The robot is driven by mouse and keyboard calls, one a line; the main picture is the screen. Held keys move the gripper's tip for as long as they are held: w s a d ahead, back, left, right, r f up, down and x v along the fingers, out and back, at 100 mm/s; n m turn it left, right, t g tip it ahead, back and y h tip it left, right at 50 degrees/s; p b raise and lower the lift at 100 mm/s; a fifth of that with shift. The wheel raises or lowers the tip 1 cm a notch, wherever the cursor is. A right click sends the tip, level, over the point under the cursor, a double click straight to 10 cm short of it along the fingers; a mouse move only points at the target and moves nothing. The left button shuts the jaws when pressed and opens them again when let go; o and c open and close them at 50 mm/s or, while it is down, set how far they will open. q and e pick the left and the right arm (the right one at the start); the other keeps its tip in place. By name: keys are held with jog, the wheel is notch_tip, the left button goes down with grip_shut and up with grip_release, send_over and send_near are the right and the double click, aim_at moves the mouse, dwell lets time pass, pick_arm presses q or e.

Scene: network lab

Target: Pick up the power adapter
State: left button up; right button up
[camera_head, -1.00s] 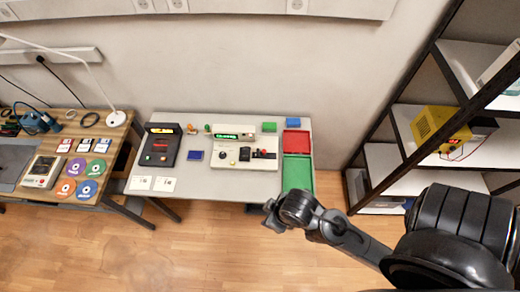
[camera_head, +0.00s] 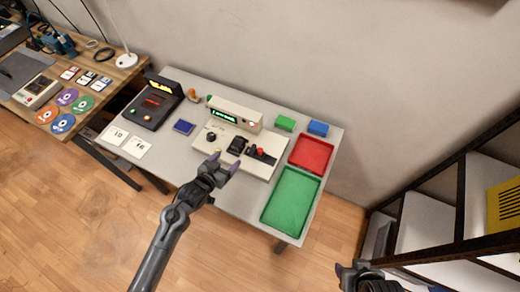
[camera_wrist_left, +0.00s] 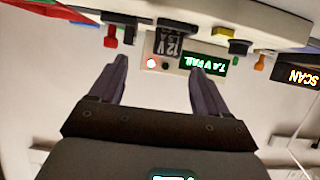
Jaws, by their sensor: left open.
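The power adapter (camera_head: 237,145) is a small black block on the beige test device (camera_head: 212,137) on the grey table. In the left wrist view, which looks upside down, the adapter (camera_wrist_left: 170,42) carries a "12V 1.5A" label. My left gripper (camera_head: 224,164) is open and empty, in front of the device and close to the adapter. In the left wrist view the fingers (camera_wrist_left: 158,68) are spread apart, with the adapter beyond their tips. It cannot be told whether they touch it. My right gripper (camera_head: 360,272) shows only partly at the bottom right.
Red (camera_head: 311,153) and green (camera_head: 291,200) trays lie on the table's right side. Green (camera_head: 285,123) and blue (camera_head: 318,128) blocks sit behind. A black scanner (camera_head: 156,104) and a blue piece (camera_head: 183,127) stand left. A dark shelf frame (camera_head: 460,200) rises at right.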

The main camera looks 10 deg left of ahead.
aim_at(234, 146)
pick_arm(q)
jog(key=x, duration=0.1)
jog(key=b+x, duration=0.1)
jog(key=x, duration=0.3)
jog(key=shift+w+a+r+b, duration=0.1)
jog(key=shift+w+a+b, duration=0.25)
jog(key=shift+w, duration=0.1)
jog(key=shift+x, duration=1)
jog(key=b+x, duration=0.1)
jog(key=x, duration=0.3)
jog(key=shift+w+a+r, duration=0.15)
jog(key=shift+w+r, duration=0.05)
pick_arm(e)
jog(key=f, duration=0.4)
jog(key=shift+s+a, duration=0.1)
jog(key=shift+a, duration=0.1)
pick_arm(q)
jog(key=shift+c, duration=0.4)
jog(key=c, duration=1)
jog(key=shift+c, duration=0.4)
